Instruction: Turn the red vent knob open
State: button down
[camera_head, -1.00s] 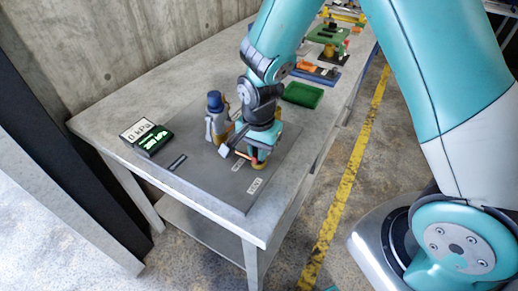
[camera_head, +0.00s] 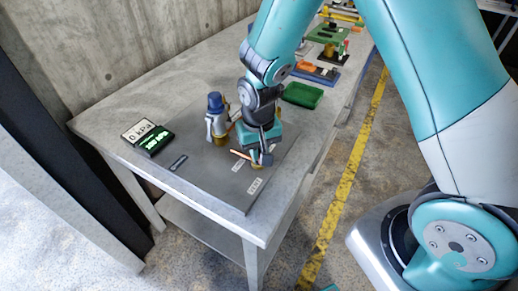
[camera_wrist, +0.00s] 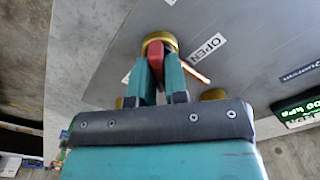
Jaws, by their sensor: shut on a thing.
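The red vent knob (camera_wrist: 157,58) sits on a round brass base (camera_wrist: 160,40) on the grey panel. In the wrist view my gripper (camera_wrist: 160,68) has its two teal fingers on either side of the knob, shut on it. In the head view my gripper (camera_head: 262,157) is low over the panel and mostly hides the knob. A white OPEN label (camera_wrist: 207,47) lies beside the knob, with a copper-coloured rod (camera_wrist: 194,72) near it. The rod also shows in the head view (camera_head: 240,154).
A grey device with a blue cap (camera_head: 215,103) stands upright close behind my gripper. A 0 kPa sign and green-lit display (camera_head: 154,140) sit at the panel's left. A green tray (camera_head: 303,94) lies farther back. The table's front corner is clear.

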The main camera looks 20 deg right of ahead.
jog(key=n, duration=0.4)
jog(key=shift+n, duration=2)
jog(key=c, duration=1.1)
grip_release()
jog(key=shift+c, duration=0.2)
notch_tip(320, 180, up, 18)
jog(key=shift+f, duration=0.25)
jog(key=s+a+r+y, duration=0.2)
jog(key=s, duration=0.7)
jog(key=s+a+r+y, duration=0.2)
jog(key=s+r, duration=0.1)
jog(key=s, duration=0.6)
jog(key=shift+s+a, duration=0.15)
jog(key=shift+s, duration=0.1)
